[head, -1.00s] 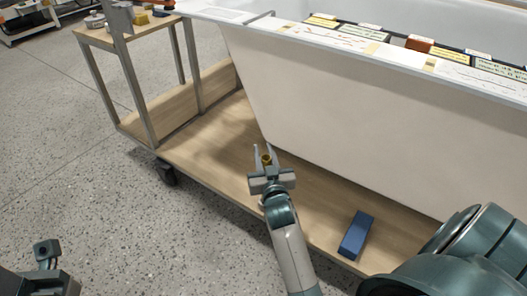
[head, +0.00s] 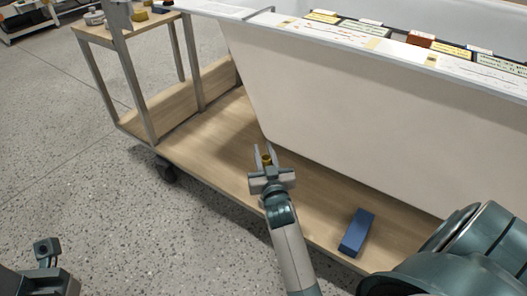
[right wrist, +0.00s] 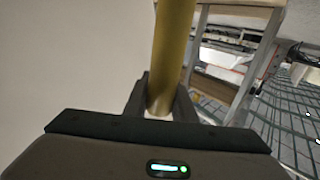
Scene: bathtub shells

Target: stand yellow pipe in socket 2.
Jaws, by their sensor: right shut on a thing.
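The yellow pipe (right wrist: 173,45) stands upright in the right wrist view, its lower part between the fingers of my right gripper (right wrist: 160,100). In the head view the pipe shows only as a small round brass-coloured end (head: 267,159) between the two fingertips of my right gripper (head: 267,154). That gripper is shut on the pipe, over the cart's lower deck and in front of the tub's side. I cannot pick out socket 2 in either view.
The white bathtub shell (head: 330,115) rests on the wooden cart deck (head: 215,155). A blue block (head: 357,233) lies near the deck's front edge. Labelled cards and small blocks (head: 420,39) line the tub's rim. A metal-legged side shelf (head: 150,27) stands left.

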